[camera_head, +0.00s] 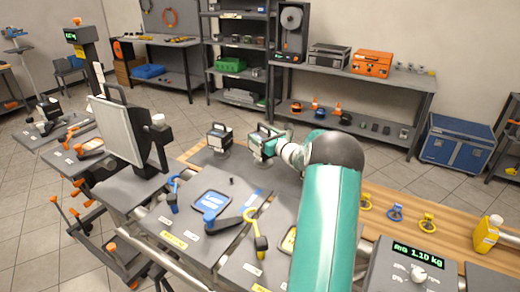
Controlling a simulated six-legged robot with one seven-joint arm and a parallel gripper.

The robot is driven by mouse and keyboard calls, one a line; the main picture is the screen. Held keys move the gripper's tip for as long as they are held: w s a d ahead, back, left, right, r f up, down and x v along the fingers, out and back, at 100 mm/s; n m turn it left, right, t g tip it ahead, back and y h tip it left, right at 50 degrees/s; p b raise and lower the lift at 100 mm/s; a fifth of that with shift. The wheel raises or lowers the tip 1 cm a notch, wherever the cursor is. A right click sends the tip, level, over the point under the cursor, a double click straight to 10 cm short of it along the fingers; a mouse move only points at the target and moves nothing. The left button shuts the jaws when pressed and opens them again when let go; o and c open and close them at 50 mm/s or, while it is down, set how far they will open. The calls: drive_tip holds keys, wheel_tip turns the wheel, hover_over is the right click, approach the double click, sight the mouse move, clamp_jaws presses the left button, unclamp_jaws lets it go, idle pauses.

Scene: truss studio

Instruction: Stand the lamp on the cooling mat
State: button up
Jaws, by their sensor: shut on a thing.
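A small teal, boxy lamp (262,142) with a dark handle and a pale face is at the end of my arm, at the far side of the worktop. My gripper (277,148) is shut on it; the fingers are small and partly hidden, so the exact grip is unclear. A dark pad with a blue rim and a blue-and-white label (211,204), which looks like the cooling mat, lies flat on the grey worktop, nearer and to the left of my gripper. Its top looks bare. The lamp is apart from it.
A similar dark lamp (219,138) stands just left of my gripper. A tall pale panel (122,131) in a dark frame rises at left. A blue-ended grey clamp (230,219) and a yellow-ringed tool (256,232) lie beside the mat. A scale display (414,255) is front right.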

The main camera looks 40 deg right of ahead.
sight(271, 162)
drive_tip(key=w+d+f, duration=0.3)
drive_tip(key=w+f, duration=0.2)
drive_tip(key=f, duration=0.4)
drive_tip(key=shift+w+f, duration=0.1)
drive_tip(key=shift+f, duration=0.05)
drive_tip(key=shift+f, duration=0.1)
drive_tip(key=o, duration=2)
drive_tip(key=shift+f, duration=0.1)
drive_tip(key=s, duration=0.5)
drive_tip(key=s+a, duration=0.1)
drive_tip(key=s, duration=0.1)
drive_tip(key=shift+s, duration=0.25)
